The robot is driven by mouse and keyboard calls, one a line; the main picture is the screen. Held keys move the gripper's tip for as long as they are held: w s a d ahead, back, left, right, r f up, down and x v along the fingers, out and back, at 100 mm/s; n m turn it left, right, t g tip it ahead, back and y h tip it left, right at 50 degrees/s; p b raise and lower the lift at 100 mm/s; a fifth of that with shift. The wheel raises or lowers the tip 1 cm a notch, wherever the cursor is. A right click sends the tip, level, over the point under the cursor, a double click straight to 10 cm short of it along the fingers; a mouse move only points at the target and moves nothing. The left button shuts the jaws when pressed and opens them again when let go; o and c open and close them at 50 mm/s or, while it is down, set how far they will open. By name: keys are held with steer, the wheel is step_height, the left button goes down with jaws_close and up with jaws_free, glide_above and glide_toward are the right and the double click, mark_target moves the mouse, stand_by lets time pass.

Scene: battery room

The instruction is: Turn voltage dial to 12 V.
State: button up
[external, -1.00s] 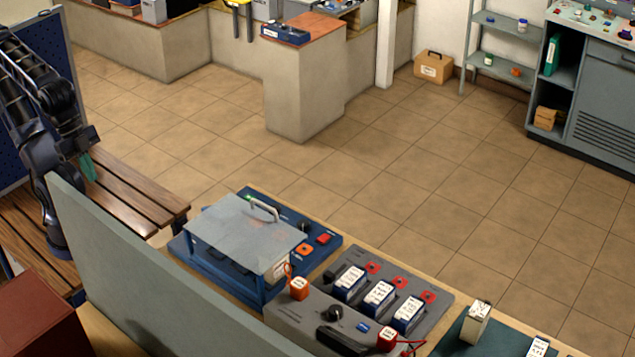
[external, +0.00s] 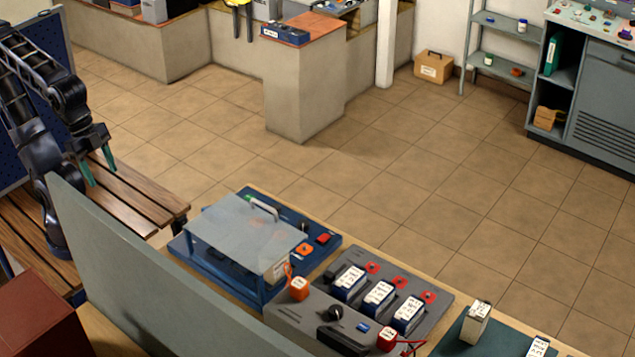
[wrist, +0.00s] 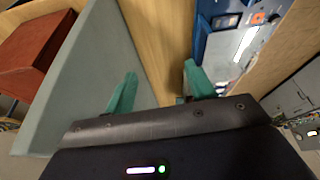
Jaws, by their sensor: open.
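A grey unit (external: 290,322) stands on the table at the bottom centre of the external view. It carries a round black dial (external: 335,313); its markings are too small to read. A smaller dark knob (external: 304,227) shows on the blue station (external: 325,252) behind it; I cannot tell which one is the voltage dial. My gripper (external: 98,170) is open and empty at the left, over the slatted bench and well away from both knobs. In the wrist view its green fingers (wrist: 158,88) are apart, with nothing between them.
A grey upright panel (external: 150,270) stands between my arm and the table. A clear cover (external: 245,230) with a handle sits over the blue station. Several batteries (external: 378,297) stand in a grey rack. A dark red box (external: 30,315) is at the lower left.

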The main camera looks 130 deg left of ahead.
steer(key=w+a+n+g, duration=0.1)
steer(key=w+a+n, duration=0.1)
steer(key=w+a, duration=0.8)
steer(key=n+g, duration=0.3)
steer(key=n, duration=0.3)
glide_above(303, 223)
step_height(303, 223, down, 20)
steer(key=f, duration=0.1)
step_height(303, 223, down, 10)
steer(key=shift+a+r, duration=0.1)
steer(key=c, duration=1)
steer(key=shift+o, duration=0.2)
